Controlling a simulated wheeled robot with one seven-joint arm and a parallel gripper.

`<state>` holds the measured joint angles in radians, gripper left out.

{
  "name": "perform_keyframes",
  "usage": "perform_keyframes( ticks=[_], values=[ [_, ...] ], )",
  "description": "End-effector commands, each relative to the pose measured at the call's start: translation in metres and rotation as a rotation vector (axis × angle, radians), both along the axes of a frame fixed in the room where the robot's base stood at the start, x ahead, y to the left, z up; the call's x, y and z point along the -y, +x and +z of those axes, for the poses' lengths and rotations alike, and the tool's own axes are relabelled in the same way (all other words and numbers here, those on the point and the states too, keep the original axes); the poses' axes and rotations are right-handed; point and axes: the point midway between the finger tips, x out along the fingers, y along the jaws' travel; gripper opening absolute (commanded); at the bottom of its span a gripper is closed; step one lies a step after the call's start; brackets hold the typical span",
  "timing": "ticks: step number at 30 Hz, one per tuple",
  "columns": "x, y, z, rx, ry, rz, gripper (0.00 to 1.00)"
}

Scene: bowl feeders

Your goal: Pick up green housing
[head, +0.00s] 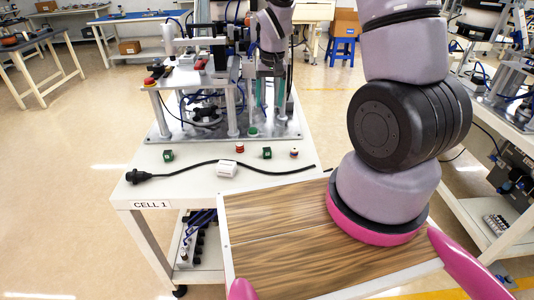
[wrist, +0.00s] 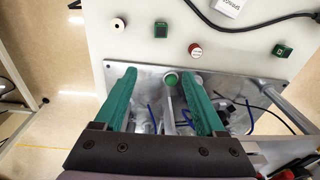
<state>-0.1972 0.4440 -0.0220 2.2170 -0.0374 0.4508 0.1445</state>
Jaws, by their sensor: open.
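Two green housings sit on the white CELL 1 table. One (head: 266,152) is right of centre in the head view and shows in the wrist view (wrist: 161,29) ahead of the fingertips. The other (head: 167,155) is further left in the head view and at the right of the wrist view (wrist: 282,50). Each has a small white mark. My gripper (wrist: 157,74) is open, with green fingers apart and no part between them. It is over the metal machine plate, near a round green button (wrist: 171,79), and apart from both housings.
A white box (head: 227,169) with a black cable lies in front. The machine (head: 206,95) stands behind, with posts and hoses around my gripper.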

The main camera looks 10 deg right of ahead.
Motion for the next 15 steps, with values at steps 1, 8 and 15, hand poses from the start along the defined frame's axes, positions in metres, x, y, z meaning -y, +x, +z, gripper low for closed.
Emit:
perform_keyframes(
  ticks=[1,8,15],
  values=[
    [-0.003,-0.001,-0.024,-0.028,-0.011,0.014,0.72],
    [-0.009,-0.003,-0.081,-0.081,-0.035,0.048,0.72],
    [-0.01,-0.006,-0.118,-0.09,-0.039,0.053,0.72]
  ],
)
